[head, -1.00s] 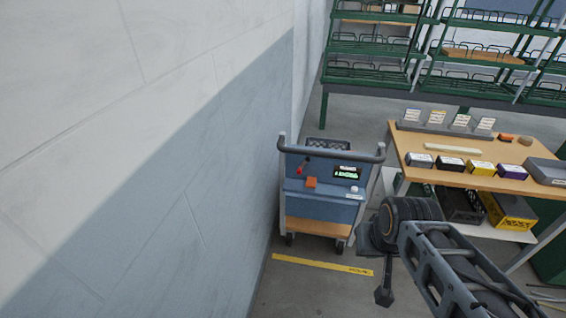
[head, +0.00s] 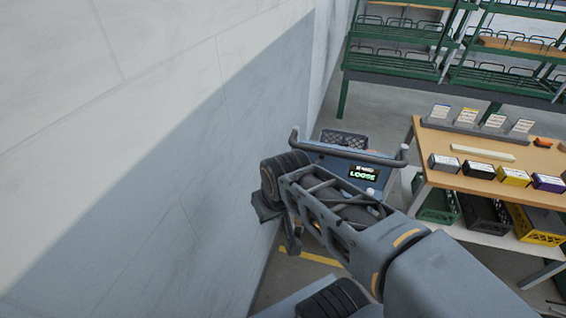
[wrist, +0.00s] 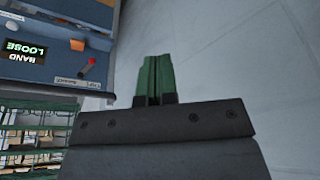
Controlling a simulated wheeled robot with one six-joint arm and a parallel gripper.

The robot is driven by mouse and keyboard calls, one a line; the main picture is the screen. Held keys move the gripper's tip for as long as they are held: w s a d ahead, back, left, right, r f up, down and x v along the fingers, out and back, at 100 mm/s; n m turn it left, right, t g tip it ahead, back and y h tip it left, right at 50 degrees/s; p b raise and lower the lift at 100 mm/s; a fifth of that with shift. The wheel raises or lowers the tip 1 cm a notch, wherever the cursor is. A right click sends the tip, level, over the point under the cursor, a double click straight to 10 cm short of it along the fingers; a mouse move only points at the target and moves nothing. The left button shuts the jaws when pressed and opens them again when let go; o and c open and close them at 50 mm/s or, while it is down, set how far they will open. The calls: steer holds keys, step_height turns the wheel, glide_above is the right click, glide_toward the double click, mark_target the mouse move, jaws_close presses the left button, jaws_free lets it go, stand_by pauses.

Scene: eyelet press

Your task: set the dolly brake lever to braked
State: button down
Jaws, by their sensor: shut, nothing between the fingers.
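The dolly (head: 330,152) is a blue cart with a dark push handle, standing by the wall. Its display (head: 362,174) reads LOOSE. In the head view my arm covers the dolly's lever. The brake lever (wrist: 88,66), dark with a red knob, is on that panel. My gripper (wrist: 154,60) has green fingers, shut and empty, to the right of the lever and apart from it. In the head view my gripper (head: 293,246) is in front of the dolly.
The wall (head: 150,150) runs close along the left of the dolly. A workbench (head: 480,182) with several small boxes stands at the right, crates beneath it. Green racks (head: 400,65) stand at the back. A yellow floor line (head: 318,258) lies before the dolly.

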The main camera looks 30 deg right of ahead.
steer(key=shift+w, duration=0.1)
steer(key=shift+w, duration=0.1)
steer(key=w+d+f+m+t, duration=0.1)
steer(key=w+f+t, duration=0.1)
steer(key=w, duration=0.5)
steer(key=m+t+h, duration=0.2)
steer(key=m+h, duration=0.4)
steer(key=m, duration=0.2)
glide_toward(316, 164)
steer(key=a, duration=0.1)
steer(key=s+a+r, duration=0.2)
steer(key=a, duration=0.1)
steer(key=shift+s, duration=0.15)
steer(key=b+x, duration=0.1)
steer(key=x, duration=0.9)
steer(key=shift+d, duration=0.15)
